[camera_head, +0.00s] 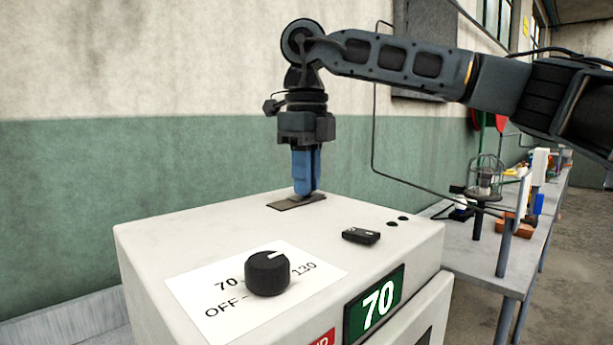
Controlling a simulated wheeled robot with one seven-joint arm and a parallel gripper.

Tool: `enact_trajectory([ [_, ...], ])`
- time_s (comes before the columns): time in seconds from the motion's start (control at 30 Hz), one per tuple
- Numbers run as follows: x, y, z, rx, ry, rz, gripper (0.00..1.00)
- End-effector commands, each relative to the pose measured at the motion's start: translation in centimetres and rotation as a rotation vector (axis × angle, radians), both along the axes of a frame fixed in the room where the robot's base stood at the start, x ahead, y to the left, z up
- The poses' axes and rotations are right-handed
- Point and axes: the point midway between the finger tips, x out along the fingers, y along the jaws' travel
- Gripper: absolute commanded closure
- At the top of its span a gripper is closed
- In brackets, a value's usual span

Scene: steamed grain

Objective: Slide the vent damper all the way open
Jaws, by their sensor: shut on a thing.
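The vent damper (290,203) is a flat brownish-grey plate on top of the white machine (180,238), towards its back edge. My gripper (306,193) points straight down over the plate, with its blue fingers together. It is shut on the damper's small raised part, which is mostly hidden by the fingertips. Part of the plate shows to the left and front of the fingers. I cannot tell from this view how far the damper is open.
A black knob (267,273) stands on a white dial label. A black rocker switch (361,236) and small dark holes are right of it. A green display (375,303) reads 70 on the front. A cluttered bench (520,245) stands at right; a wall is behind.

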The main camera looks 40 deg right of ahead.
Motion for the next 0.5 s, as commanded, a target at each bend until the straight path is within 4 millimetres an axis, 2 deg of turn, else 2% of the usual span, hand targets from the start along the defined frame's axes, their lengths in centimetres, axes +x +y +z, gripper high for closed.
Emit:
enact_trajectory([
  [0.2,0.0,0.3,0.0,0.0,0.0,0.002,1.0],
  [0.4,0.1,3.6,-0.1,0.001,-0.002,0.007,1.0],
  [0.5,0.1,4.7,0.0,0.0,-0.003,0.003,1.0],
])
